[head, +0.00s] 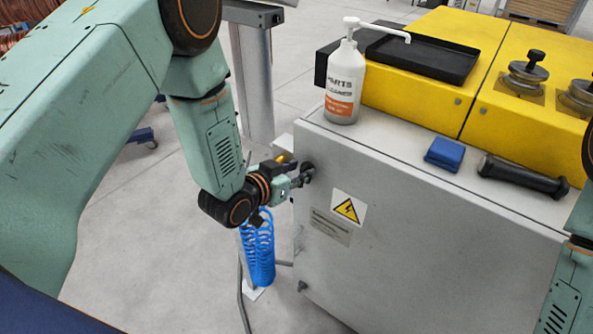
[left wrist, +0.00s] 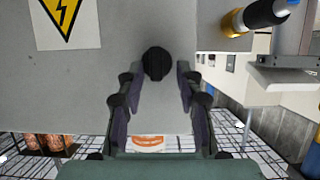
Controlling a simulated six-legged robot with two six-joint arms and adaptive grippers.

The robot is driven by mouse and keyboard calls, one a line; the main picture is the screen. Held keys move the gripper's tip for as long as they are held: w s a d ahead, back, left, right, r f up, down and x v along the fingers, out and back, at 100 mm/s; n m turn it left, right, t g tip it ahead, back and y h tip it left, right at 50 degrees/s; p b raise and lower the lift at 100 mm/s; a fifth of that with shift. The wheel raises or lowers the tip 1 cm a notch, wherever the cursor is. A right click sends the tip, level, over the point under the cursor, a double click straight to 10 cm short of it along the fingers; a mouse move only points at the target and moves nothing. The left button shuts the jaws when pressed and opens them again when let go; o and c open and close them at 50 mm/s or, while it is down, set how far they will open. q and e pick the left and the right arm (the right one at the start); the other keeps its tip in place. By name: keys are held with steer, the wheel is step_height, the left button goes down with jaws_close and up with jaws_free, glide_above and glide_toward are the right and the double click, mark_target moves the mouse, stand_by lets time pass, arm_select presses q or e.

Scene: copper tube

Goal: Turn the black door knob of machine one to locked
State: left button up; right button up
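The black door knob (head: 308,168) is on the front of the grey cabinet (head: 410,250), near its upper left corner. In the left wrist view the round knob (left wrist: 157,63) sits between the fingertips of my left gripper (left wrist: 157,76). The fingers stand apart on either side of it, with a small gap visible at each side. In the head view my left gripper (head: 299,179) reaches the knob from the left and partly covers it. Any lock marking cannot be made out. My right gripper is out of view.
A white cleaner bottle (head: 344,85), blue block (head: 444,154) and black cylinder (head: 520,178) stand or lie on the cabinet top. A yellow warning label (head: 347,209) is right of the knob. A coiled blue hose (head: 259,248) hangs below my left gripper.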

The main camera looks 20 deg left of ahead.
arm_select(q)
steer(key=shift+w+d, duration=0.1)
steer(key=shift+d, duration=0.35)
steer(key=shift+c, duration=0.4)
steer(key=shift+a, duration=0.35)
steer(key=c, duration=0.5)
steer(key=shift+c, duration=0.5)
steer(key=shift+d, duration=0.2)
jaws_close()
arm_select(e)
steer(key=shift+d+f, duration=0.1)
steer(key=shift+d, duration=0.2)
arm_select(q)
steer(key=shift+a, duration=0.15)
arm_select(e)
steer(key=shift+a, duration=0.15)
